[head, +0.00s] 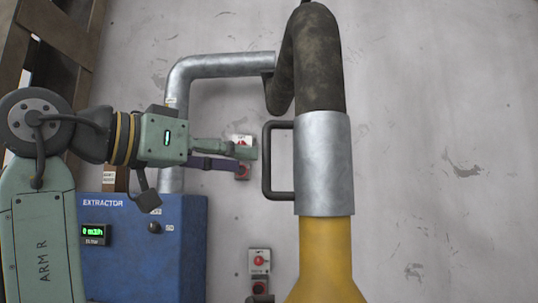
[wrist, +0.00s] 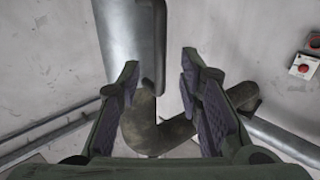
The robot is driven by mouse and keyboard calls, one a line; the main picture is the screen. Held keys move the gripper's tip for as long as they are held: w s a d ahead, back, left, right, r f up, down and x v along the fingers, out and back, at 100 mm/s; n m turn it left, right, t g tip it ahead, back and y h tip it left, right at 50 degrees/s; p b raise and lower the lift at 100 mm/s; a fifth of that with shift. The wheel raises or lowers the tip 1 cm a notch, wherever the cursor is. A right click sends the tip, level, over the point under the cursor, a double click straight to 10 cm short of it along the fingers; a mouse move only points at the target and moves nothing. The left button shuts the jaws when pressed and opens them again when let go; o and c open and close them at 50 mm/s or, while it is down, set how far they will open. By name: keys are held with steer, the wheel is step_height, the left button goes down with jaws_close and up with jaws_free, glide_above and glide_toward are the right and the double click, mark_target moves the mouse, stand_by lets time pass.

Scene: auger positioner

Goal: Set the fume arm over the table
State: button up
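The fume arm's hood shows in the head view as a grey metal sleeve (head: 322,165) above a yellow flared hood (head: 325,265). A dark hose (head: 318,65) bends down into the sleeve. A dark handle (head: 267,162) stands out from the sleeve's left side. My gripper (head: 250,158) is level with the handle, its tips just left of the bar. In the wrist view my gripper (wrist: 160,80) is open, with the handle (wrist: 152,45) between and ahead of the fingers. I cannot tell whether a finger touches it. No table is in view.
A blue extractor box (head: 180,240) with a green "0 m3/h" display stands at lower left. A metal duct (head: 225,65) rises behind my gripper. Wall switches with red buttons (head: 259,262) sit below the handle. Brown shelving (head: 60,30) is at upper left. The right wall is clear.

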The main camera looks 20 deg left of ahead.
mark_target(267, 185)
steer(key=p+x, duration=0.1)
steer(key=x, duration=0.5)
steer(key=shift+w+d, duration=0.2)
steer(key=shift+w, duration=0.15)
steer(key=shift+c, duration=0.6)
jaws_close()
